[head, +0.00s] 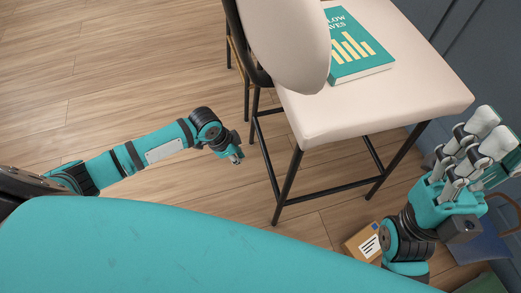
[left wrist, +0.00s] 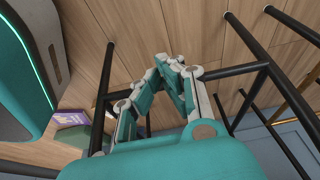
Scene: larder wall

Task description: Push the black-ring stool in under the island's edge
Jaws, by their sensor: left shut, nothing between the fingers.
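The black-ring stool (head: 330,115) has a cream seat and backrest, black legs and black foot bars. A teal book (head: 352,45) lies on its seat. My left gripper (head: 238,157) is shut and empty, low beside the stool's near left legs. In the left wrist view the gripper (left wrist: 172,62) has black stool bars (left wrist: 232,71) close around it; I cannot tell whether it touches them. My right gripper (head: 492,130) is to the right of the seat, fingers pointing up; its opening is unclear. I cannot make out the island's edge for sure.
Dark blue panelling (head: 485,60) stands beyond the seat at the right. A cardboard box (head: 364,243) and a blue bag (head: 482,243) are on the floor at the lower right. Part of another stool with a brass-coloured bar (head: 238,70) shows behind. The wooden floor (head: 110,70) at left is clear.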

